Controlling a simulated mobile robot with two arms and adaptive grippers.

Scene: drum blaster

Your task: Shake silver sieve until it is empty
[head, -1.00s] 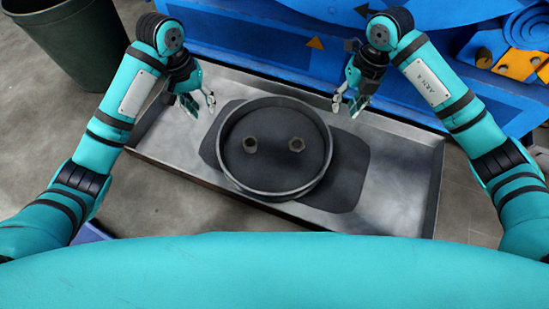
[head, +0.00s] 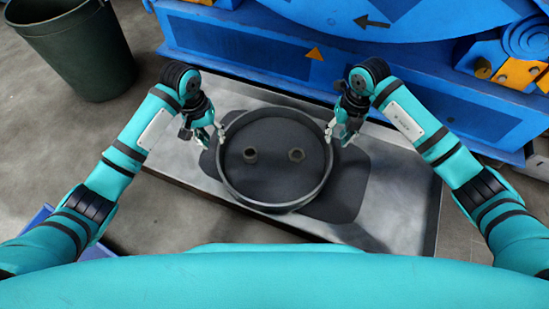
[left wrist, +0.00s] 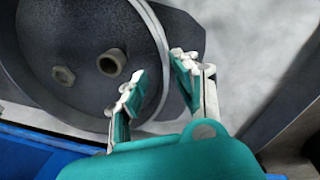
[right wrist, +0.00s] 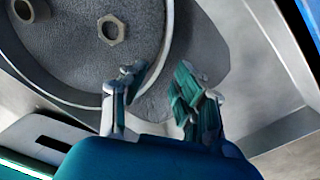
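The sieve, a round grey pan with a raised rim (head: 270,207), sits over the metal tray.
The shallow metal tray (head: 405,195) has a dark patch (head: 348,185) beneath the sieve and bare room at right. A large blue machine (head: 270,50) stands close behind the tray. A dark green bin (head: 75,55) stands on the floor at the far left.

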